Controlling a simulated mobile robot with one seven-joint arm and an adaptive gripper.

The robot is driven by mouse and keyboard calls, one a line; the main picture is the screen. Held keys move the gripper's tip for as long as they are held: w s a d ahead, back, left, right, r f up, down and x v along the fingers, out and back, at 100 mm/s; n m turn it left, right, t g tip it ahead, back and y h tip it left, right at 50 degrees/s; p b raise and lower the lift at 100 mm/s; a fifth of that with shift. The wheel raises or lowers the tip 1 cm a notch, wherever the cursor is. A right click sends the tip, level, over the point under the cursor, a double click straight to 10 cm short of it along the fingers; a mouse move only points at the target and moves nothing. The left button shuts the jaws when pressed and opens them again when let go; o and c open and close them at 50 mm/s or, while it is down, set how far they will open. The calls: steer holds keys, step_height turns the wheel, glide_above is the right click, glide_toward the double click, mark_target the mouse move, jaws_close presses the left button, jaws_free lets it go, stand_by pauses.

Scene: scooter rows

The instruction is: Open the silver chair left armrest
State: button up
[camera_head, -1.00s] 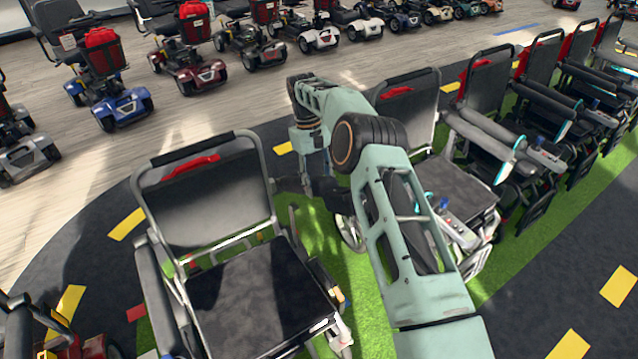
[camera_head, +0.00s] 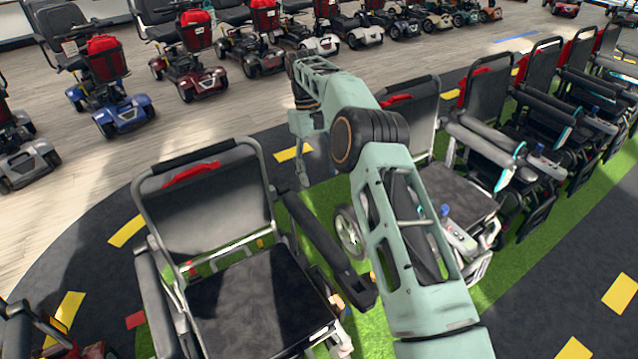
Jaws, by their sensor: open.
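The silver-framed chair (camera_head: 235,205) stands at the lower left, with a black seat, a black backrest and a red handle on the backrest. It faces the camera, so its left armrest (camera_head: 328,243) is on the picture's right. This armrest is a long black bar slanting from beside the backrest down towards the front. The other armrest (camera_head: 155,295) runs along the seat's picture-left side. My gripper (camera_head: 303,180) is open, behind and above the armrest's rear end, and looks apart from it. It is small, and its fingers are partly merged in view.
A second chair (camera_head: 455,195) stands to the right, partly hidden by my arm, with more folded chairs (camera_head: 540,130) beyond. A wheel (camera_head: 348,232) shows between the chairs. Parked scooters (camera_head: 105,85) line the back. Pale floor is clear behind the silver chair.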

steer(key=shift+r, duration=1.35)
